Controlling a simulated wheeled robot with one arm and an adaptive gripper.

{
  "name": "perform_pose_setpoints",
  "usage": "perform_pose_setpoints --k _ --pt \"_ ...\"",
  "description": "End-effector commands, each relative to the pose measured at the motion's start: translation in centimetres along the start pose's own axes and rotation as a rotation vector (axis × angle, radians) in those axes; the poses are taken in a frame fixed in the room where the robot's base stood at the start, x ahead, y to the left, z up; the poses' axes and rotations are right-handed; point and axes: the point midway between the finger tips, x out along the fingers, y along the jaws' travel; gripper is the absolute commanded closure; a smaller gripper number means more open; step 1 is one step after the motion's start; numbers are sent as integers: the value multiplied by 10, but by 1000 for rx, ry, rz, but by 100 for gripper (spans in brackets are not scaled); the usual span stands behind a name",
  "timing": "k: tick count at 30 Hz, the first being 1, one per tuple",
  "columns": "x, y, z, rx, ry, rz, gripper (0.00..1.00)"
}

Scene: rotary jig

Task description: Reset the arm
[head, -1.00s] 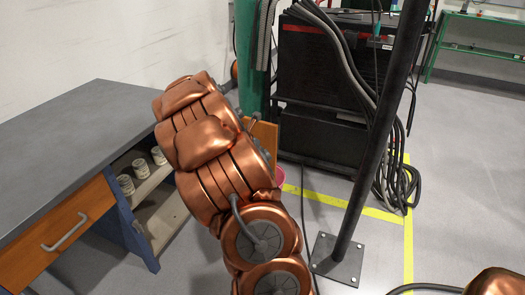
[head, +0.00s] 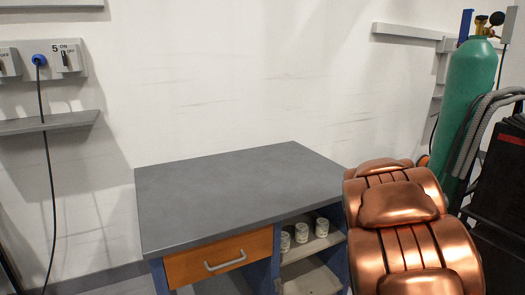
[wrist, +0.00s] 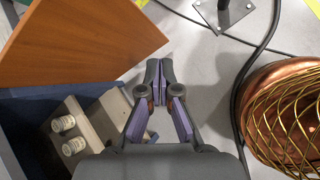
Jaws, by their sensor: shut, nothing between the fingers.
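My gripper (wrist: 157,80) shows in the wrist view, with its two fingertips together and nothing between them. It points down past the edge of an orange wooden panel (wrist: 85,35), over the grey floor (wrist: 205,70). In the head view my copper arm fills the lower right, and the gripper is hidden there. No rotary jig shows in either view.
A grey-topped workbench (head: 235,190) with an orange drawer (head: 215,258) stands against the wall. Small white containers (head: 301,232) sit on its shelf. A green gas cylinder (head: 470,95) and hoses stand at the right. A coiled wire mesh (wrist: 290,120) lies right of my gripper.

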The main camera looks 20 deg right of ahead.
Motion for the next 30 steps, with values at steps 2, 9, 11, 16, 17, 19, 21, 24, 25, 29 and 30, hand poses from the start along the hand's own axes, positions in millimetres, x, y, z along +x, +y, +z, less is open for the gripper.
perform_pose_setpoints --k 2,9,11,16,17,19,21,24,25,29,30 --pt "-25 -17 -13 123 31 -25 100" --pt "-92 -86 -57 477 128 -170 100" --pt "-109 -106 -69 553 150 -216 100" --pt "-155 -166 -103 734 205 -366 100" --pt "-163 -177 -109 759 210 -396 100" --pt "-180 -201 -119 812 221 -458 100" --pt "-195 -222 -128 852 228 -516 100" --pt "-213 -251 -137 891 226 -588 100" --pt "-218 -258 -139 901 226 -607 100" --pt "-238 -292 -146 931 212 -691 100" --pt "-244 -301 -148 939 208 -715 100"
